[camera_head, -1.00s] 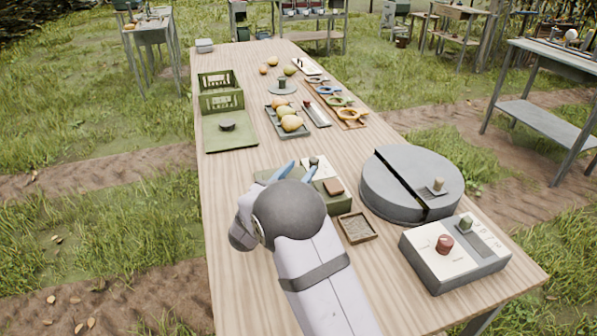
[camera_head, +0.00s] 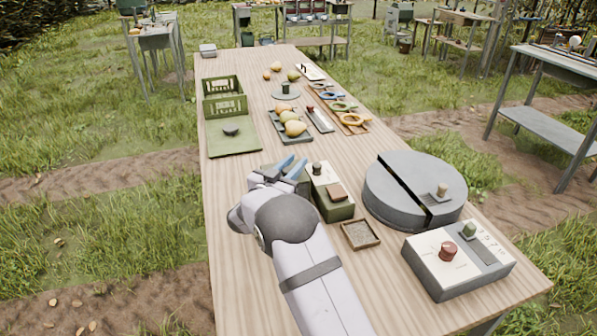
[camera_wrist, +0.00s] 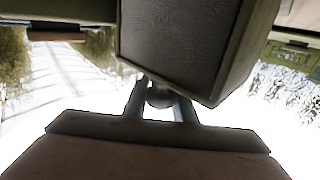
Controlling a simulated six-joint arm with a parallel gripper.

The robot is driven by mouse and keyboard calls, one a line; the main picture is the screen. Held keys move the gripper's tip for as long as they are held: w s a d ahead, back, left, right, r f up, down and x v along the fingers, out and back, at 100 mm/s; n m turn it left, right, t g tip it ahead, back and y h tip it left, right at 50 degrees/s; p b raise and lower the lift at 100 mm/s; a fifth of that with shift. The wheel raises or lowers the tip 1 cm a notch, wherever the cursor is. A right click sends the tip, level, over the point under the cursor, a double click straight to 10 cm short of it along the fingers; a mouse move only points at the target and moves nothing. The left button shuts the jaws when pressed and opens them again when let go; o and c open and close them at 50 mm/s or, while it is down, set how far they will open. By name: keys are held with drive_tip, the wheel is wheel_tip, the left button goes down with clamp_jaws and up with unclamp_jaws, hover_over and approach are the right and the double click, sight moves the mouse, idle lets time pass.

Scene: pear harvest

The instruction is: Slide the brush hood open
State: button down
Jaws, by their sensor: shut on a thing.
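The brush unit is a low green box (camera_head: 334,209) with a pale top panel, a dark knob and a brown block, near the table's middle. A green part (camera_head: 268,170), apparently the hood, shows at its left, mostly hidden behind my gripper (camera_head: 293,164). In the wrist view, my gripper (camera_wrist: 160,104) is shut on a small round grey knob (camera_wrist: 160,95). Just beyond it is a dark textured panel with a green edge (camera_wrist: 235,62), probably part of the hood or box. The join between knob and hood is hard to make out.
A brown tray (camera_head: 360,235) lies in front of the box. A grey round drum (camera_head: 388,212) and a control box (camera_head: 440,280) with a red knob stand to the right. A tray with pears (camera_head: 289,135) and a green crate (camera_head: 224,108) are behind. The table's left front is clear.

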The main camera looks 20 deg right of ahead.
drive_tip(key=shift+w, duration=2.15)
drive_tip(key=c, duration=1.5)
unclamp_jaws()
drive_tip(key=shift+o, duration=0.2)
drive_tip(key=shift+b+v, duration=0.45)
drive_tip(key=shift+v, duration=3.25)
drive_tip(key=shift+r, duration=0.1)
